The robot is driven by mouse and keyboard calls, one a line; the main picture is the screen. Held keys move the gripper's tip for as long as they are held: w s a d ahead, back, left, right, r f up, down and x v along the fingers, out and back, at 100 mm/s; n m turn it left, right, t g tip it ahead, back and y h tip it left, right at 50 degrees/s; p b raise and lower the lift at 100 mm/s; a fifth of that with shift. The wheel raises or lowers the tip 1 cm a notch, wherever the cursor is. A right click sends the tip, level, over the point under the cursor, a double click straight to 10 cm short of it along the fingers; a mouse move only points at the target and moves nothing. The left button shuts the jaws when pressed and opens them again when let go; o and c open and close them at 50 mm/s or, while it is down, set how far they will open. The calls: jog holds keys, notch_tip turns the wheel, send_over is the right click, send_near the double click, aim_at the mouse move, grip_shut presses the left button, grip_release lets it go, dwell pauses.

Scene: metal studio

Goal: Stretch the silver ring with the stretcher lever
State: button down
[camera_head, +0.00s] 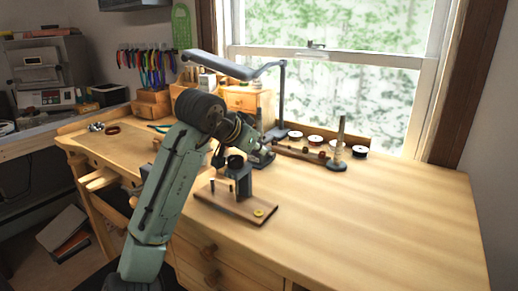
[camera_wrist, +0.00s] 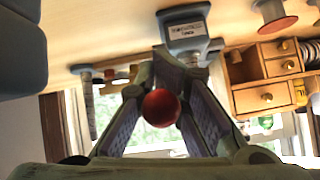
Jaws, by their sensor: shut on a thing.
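My gripper (camera_head: 262,156) is over the middle of the bench, with its tip small and dark in the head view. In the wrist view, my gripper (camera_wrist: 160,106) has its two fingers around a round red knob (camera_wrist: 161,107), which looks like the lever's end. Beyond the fingertips is a blue-grey device with a printed label (camera_wrist: 188,31), probably the stretcher. The lever's shaft is hidden behind the knob. I cannot make out the silver ring in either view.
A wooden board (camera_head: 236,208) with a dark upright block stands in front of my gripper. A tapered mandrel (camera_head: 340,145) and several spools stand to the right. Wooden drawers (camera_head: 243,101) and a lamp (camera_head: 282,95) stand behind. The bench's right side is clear.

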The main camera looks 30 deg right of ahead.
jog(key=c, duration=2.1)
grip_release()
jog(key=shift+a+r, duration=0.2)
jog(key=shift+r, duration=0.15)
jog(key=shift+c, duration=0.2)
jog(key=o, duration=0.4)
jog(key=shift+s+a+r, duration=0.15)
jog(key=shift+a, duration=0.15)
jog(key=shift+d+f, duration=0.15)
jog(key=shift+f, duration=0.05)
jog(key=shift+r, duration=0.1)
jog(key=v, duration=1.2)
jog(key=shift+c, duration=0.3)
